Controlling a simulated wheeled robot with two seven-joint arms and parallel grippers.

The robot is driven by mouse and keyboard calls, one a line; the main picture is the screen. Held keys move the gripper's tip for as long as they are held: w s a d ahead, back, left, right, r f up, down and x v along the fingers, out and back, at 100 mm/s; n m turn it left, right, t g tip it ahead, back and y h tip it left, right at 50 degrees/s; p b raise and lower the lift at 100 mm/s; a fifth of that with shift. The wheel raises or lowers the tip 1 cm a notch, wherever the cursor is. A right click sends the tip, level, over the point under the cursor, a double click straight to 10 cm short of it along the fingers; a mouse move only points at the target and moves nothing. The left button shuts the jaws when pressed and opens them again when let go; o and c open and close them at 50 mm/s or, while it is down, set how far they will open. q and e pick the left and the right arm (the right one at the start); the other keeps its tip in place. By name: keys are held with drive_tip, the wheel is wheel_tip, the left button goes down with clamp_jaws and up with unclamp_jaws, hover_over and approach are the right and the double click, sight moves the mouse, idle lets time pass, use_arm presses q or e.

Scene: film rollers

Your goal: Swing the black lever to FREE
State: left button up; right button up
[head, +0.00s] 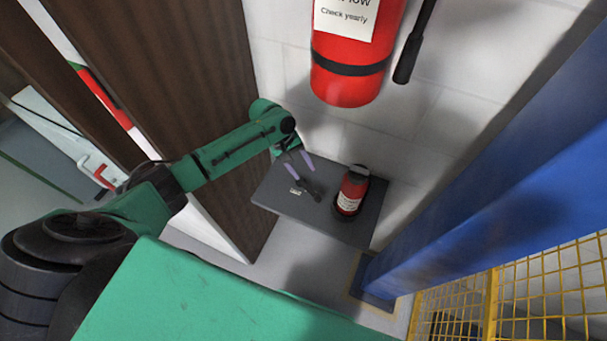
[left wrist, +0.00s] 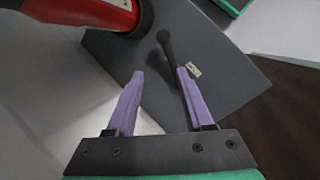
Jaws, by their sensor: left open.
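The black lever (head: 313,190) lies low over a dark grey shelf, beside a small white label (head: 295,191) whose text is too small to read. In the left wrist view the lever (left wrist: 166,46) has a round knob, and its shaft runs down close to the right-hand finger. My left gripper (head: 305,175) has two purple fingers, spread apart and pointing at the shelf near the lever. The wrist view shows the open fingers (left wrist: 160,71) with the lever nearer the right one. I cannot tell whether a finger touches it. My right gripper is not in view.
A large red extinguisher (head: 348,85) hangs on the wall above. A brown panel (head: 215,90) stands left, a blue post (head: 480,170) and yellow mesh (head: 540,295) right.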

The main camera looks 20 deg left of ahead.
sight(311, 192)
use_arm(q)
drive_tip(key=a+r+n, duration=0.2)
drive_tip(key=a+n, duration=0.1)
drive_tip(key=a, duration=0.1)
drive_tip(key=shift+g, duration=0.4)
drive_tip(key=b+x, duration=0.3)
drive_tip(key=x, duration=0.1)
drive_tip(key=b+x, duration=0.3)
drive_tip(key=x, duration=0.2)
drive_tip(key=b+x, duration=0.4)
drive_tip(key=x, duration=0.1)
drive_tip(key=shift+w+d+r, duration=0.15)
drive_tip(key=shift+d, duration=0.15)
drive_tip(key=shift+d+f, duration=0.2)
drive_tip(key=shift+d, duration=0.3)
drive_tip(key=shift+a, duration=0.1)
clamp_jaws()
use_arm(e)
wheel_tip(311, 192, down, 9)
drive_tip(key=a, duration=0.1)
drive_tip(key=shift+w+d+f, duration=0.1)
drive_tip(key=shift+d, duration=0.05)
